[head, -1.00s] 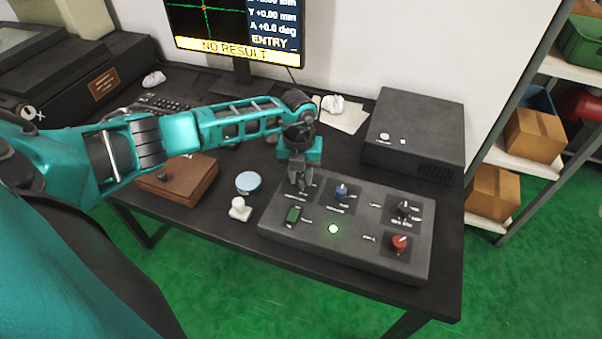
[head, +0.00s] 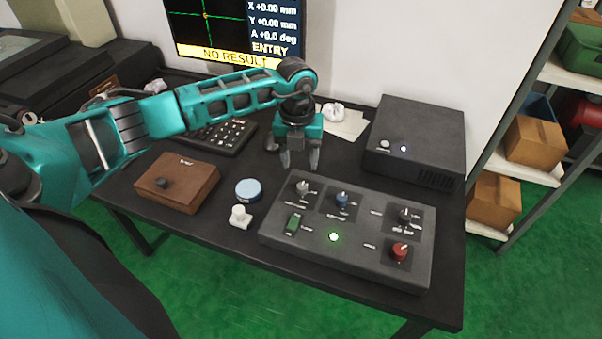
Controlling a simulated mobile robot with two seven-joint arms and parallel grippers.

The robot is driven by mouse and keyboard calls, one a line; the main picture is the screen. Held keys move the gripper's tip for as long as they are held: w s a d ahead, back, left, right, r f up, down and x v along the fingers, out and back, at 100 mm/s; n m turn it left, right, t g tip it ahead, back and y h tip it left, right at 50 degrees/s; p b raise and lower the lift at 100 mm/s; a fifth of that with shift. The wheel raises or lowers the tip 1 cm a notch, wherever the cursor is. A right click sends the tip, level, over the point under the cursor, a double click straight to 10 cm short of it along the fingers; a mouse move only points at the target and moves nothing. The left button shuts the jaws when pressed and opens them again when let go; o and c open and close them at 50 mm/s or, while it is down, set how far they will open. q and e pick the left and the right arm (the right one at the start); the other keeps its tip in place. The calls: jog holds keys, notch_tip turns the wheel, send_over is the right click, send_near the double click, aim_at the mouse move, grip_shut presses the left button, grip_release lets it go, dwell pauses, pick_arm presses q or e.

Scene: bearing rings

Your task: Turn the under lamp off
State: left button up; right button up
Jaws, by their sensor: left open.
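A grey control panel (head: 340,262) lies on the dark desk. The labels are too small to read, so I cannot tell which control is for the under lamp. My left gripper (head: 300,168) is open and empty, just behind and above the grey knob, apart from it. My right gripper is not in view.
A monitor (head: 224,54) reads "NO RESULT". A black box (head: 414,140) stands behind the panel, right of my gripper. A brown box (head: 177,183), a blue round tin (head: 248,190) and a white knobbed piece (head: 240,217) lie left of the panel. Shelves stand at right.

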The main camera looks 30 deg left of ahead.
pick_arm(q)
jog(key=shift+a+r, duration=0.1)
jog(key=shift+r, duration=2.3)
